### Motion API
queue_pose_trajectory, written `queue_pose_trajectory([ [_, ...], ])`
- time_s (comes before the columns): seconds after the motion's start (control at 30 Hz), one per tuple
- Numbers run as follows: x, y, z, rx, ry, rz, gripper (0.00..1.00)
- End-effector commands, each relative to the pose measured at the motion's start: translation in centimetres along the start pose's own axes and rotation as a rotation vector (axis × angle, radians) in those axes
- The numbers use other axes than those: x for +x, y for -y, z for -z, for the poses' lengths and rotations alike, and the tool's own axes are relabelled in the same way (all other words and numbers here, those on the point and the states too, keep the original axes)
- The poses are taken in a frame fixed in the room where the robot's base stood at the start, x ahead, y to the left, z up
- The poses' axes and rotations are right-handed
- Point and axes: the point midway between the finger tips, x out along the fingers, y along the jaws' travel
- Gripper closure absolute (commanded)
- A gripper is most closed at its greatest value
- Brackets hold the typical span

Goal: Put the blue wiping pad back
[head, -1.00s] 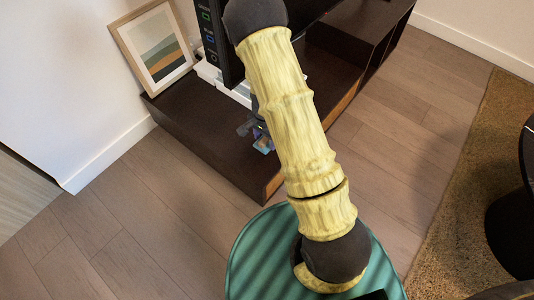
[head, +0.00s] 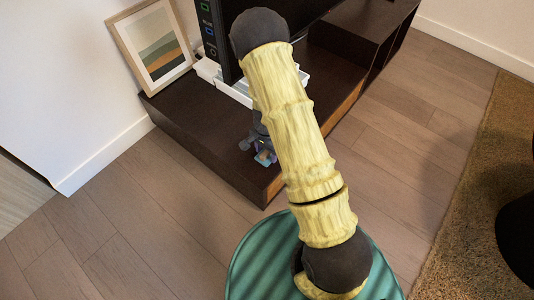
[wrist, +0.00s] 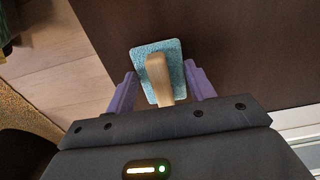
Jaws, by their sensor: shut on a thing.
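The blue wiping pad (wrist: 146,62) is a light blue textured block with a pale wooden handle (wrist: 159,79) in the wrist view. My gripper (wrist: 160,82) has a purple finger on each side of it and is shut on it. Dark brown wood lies behind the pad; I cannot tell whether the pad touches it. In the head view my gripper (head: 263,154) is at the dark TV stand (head: 190,120), near its front end, partly hidden by my arm. The pad is hard to make out there.
A white tray (head: 236,92) sits on the stand by the black screen (head: 228,40). A framed picture (head: 153,45) leans on the wall. Wooden floor (head: 140,215) is clear in front. A brown rug (head: 470,215) lies right. White edging (wrist: 300,123) shows in the wrist view.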

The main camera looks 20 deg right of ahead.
Motion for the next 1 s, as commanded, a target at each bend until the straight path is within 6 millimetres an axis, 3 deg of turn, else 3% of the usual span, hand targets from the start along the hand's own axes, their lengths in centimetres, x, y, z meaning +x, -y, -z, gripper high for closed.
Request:
queue_pose_trajectory([
  [0.13, 0.0, 0.0, 0.0, 0.000, -0.001, 0.000, 0.68],
  [0.17, 0.0, 0.0, 0.0, 0.000, -0.001, 0.000, 0.42],
  [0.27, 0.0, 0.0, 0.0, 0.000, -0.001, 0.000, 0.24],
  [0.67, -0.7, 0.0, 0.0, 0.000, -0.001, 0.000, 0.24],
  [1.0, -5.9, 0.1, 0.0, -0.001, -0.002, 0.001, 0.24],
])
